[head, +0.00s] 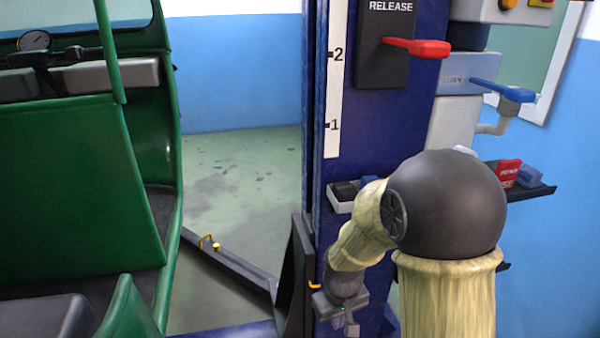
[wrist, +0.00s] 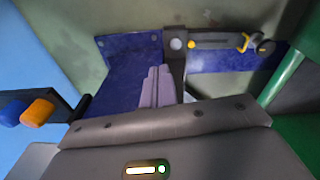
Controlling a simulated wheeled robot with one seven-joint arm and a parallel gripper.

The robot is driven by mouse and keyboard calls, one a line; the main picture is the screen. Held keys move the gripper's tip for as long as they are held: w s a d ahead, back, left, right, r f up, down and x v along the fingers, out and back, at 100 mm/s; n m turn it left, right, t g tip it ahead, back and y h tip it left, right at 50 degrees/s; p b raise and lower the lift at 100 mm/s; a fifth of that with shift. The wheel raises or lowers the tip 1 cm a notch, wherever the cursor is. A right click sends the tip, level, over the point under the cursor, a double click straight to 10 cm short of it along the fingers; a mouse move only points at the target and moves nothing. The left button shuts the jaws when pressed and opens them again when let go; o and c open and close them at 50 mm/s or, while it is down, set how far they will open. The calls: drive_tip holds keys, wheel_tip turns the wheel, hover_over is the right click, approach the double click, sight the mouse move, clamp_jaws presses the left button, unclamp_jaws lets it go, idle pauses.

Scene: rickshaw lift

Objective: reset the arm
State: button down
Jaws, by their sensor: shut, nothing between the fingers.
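My arm reaches down in front of the blue lift post (head: 395,110) in the head view, with its elbow bent beside the post. My gripper (head: 350,326) hangs low near the post's base and points down. Its fingers look small there. In the wrist view the two grey fingers of my gripper (wrist: 157,82) lie side by side, shut, with nothing between them. They are above the blue base plate (wrist: 125,65). I cannot tell how far above it they are.
A small shelf (head: 540,190) holds red and blue items. A dark lift arm (head: 235,268) extends left toward the green rickshaw (head: 75,190). Open floor (head: 240,170) lies behind.

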drive_tip(key=s+d+r+m+t+p, duration=0.2)
drive_tip(key=s+d+r+m, duration=0.2)
drive_tip(key=s+d+r, duration=0.35)
wheel_tip(320, 180, up, 38)
drive_tip(key=p, duration=3.7)
drive_tip(key=shift+s+a+f, duration=0.2)
drive_tip(key=shift+a, duration=0.15)
drive_tip(key=shift+a, duration=0.1)
